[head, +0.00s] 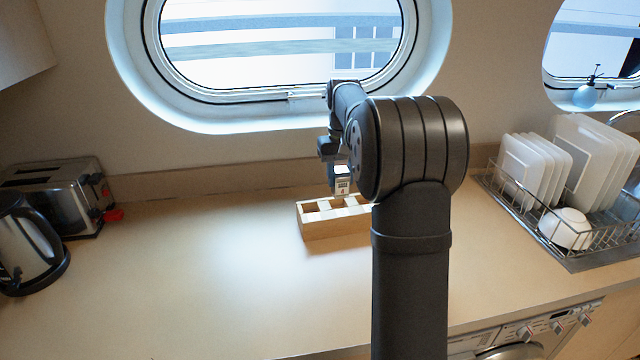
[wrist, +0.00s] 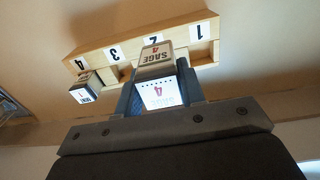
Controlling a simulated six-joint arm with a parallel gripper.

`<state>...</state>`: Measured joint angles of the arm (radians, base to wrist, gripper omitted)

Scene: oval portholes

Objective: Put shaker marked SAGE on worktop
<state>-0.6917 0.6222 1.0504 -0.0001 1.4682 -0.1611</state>
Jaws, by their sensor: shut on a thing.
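The wrist view shows the rack (wrist: 185,38) with slots numbered 1 to 4, the shaker being near number 2. The worktop (head: 190,265) is wide and bare left of the rack.
Another shaker (wrist: 86,88) stands at the rack's slot 4; its name is too small to read. A toaster (head: 62,190) and kettle (head: 28,245) stand at the left. A dish rack (head: 585,258) with plates and a bowl stands at the right. My arm hides the rack's right end.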

